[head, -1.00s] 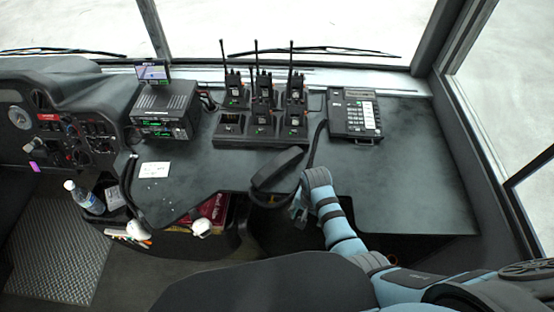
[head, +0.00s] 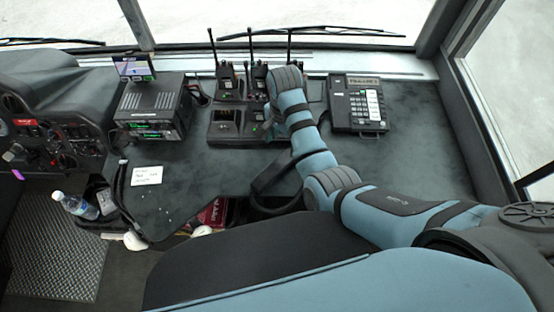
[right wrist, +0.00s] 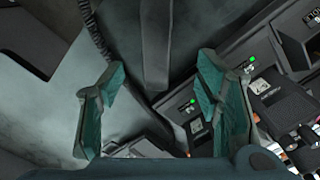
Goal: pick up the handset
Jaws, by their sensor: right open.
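The black handset (head: 272,176) lies at the front edge of the dark desk in the head view, partly hidden behind my right arm. A dark bar (right wrist: 157,45), which looks like the handset, lies beyond the gap between the fingers. A dark cord runs to its left. My left gripper is not in view.
The charger (head: 225,130) with several upright radios is close to my right gripper; it also shows in the right wrist view (right wrist: 220,75). A radio unit (head: 155,105) and a white card (head: 147,175) are to the left. The desk right of the phone is clear.

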